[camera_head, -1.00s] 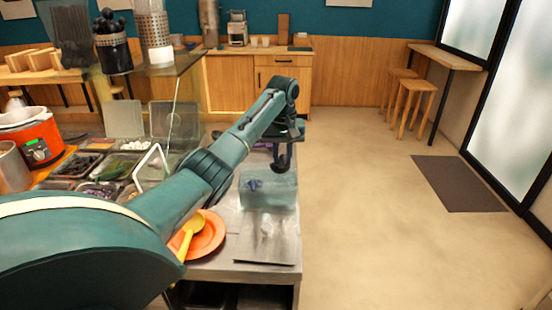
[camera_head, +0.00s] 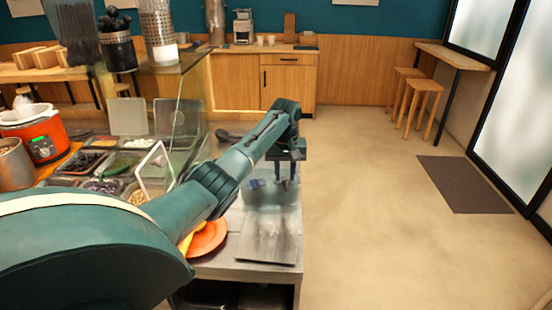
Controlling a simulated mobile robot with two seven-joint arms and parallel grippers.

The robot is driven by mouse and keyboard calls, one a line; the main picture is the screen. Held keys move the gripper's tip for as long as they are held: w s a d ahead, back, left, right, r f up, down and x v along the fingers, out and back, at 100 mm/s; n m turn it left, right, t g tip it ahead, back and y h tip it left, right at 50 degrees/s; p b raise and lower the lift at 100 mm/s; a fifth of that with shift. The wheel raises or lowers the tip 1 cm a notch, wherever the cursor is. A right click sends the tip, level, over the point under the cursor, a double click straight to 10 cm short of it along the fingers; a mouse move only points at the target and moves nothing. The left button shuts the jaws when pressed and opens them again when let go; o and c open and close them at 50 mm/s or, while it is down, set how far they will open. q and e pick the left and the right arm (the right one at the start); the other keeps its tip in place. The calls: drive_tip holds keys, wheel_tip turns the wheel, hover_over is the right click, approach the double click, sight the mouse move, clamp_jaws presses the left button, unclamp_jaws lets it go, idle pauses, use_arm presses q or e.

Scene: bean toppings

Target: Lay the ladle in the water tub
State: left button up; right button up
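The clear water tub (camera_head: 262,200) stands on the steel counter near its right end. A small dark blue object (camera_head: 256,183) shows inside it, too small to name. My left gripper (camera_head: 285,181) points down over the tub's back part. Its two fingers are apart, with no object seen between them. A dark spoon-shaped thing, perhaps the ladle (camera_head: 224,135), shows behind my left arm, left of the gripper; its far end is hidden. A yellow utensil (camera_head: 186,242) lies on an orange plate (camera_head: 208,238), mostly hidden by my arm. My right gripper is out of view.
A flat metal tray (camera_head: 268,240) lies in front of the tub. Topping pans (camera_head: 115,166), a glass guard and an orange cooker (camera_head: 42,139) stand at the left. The floor right of the counter is clear.

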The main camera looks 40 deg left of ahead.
use_arm(q)
drive_tip(key=o, duration=0.4)
wheel_tip(320, 180, up, 13)
drive_tip(key=b, duration=0.1)
drive_tip(key=shift+s+d, duration=0.2)
drive_tip(key=shift+s, duration=0.05)
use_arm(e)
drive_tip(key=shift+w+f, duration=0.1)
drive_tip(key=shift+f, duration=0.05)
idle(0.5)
